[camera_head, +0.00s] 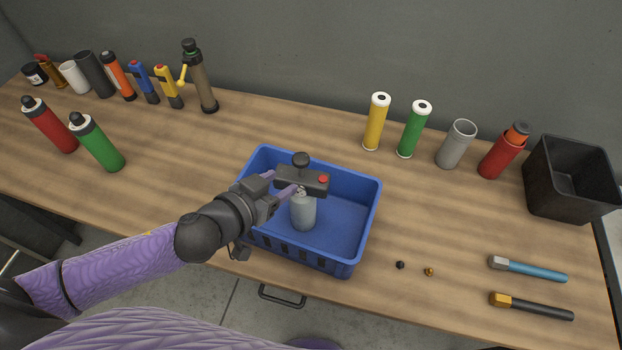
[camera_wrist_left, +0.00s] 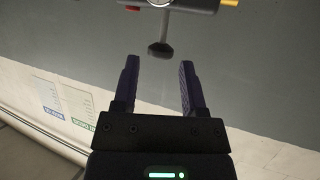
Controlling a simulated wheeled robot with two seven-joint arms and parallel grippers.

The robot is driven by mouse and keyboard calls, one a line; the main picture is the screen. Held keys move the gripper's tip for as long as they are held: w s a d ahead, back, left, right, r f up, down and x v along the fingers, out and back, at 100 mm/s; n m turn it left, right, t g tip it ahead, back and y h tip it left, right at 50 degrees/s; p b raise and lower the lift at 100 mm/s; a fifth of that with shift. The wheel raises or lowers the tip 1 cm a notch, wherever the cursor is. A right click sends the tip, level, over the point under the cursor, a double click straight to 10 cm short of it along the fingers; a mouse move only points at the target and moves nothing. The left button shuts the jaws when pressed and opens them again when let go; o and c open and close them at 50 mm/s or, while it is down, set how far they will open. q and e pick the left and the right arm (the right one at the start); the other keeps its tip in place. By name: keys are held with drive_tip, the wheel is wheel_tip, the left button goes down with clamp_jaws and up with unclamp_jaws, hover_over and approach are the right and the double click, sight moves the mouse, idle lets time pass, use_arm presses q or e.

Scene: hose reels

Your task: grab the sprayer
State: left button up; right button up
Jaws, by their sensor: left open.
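The sprayer (camera_head: 304,212) stands upright in a blue crate (camera_head: 350,262). It has a pale grey bottle, a dark head with a red button at the right end, and a black knob on top. My left gripper (camera_head: 285,181) is over the crate at the left side of the sprayer's head, its fingers open and pointing at it. In the left wrist view the open fingers (camera_wrist_left: 158,85) have nothing between them. A stem with a black knob (camera_wrist_left: 160,50) shows just beyond them, below a grey part at the top edge. My right gripper is not seen.
Several bottles and tubes line the back left, with a red (camera_head: 50,128) and a green bottle (camera_head: 98,145) nearer. Yellow and green tubes, a grey cup (camera_head: 455,146) and a black bin (camera_head: 570,185) stand at right. Two hammers (camera_head: 530,270) lie front right. Table left of the crate is clear.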

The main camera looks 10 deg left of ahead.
sight(302, 174)
use_arm(q)
drive_tip(key=x, duration=0.8)
drive_tip(key=shift+a+f, duration=0.1)
drive_tip(key=shift+a, duration=0.05)
clamp_jaws()
idle(1.0)
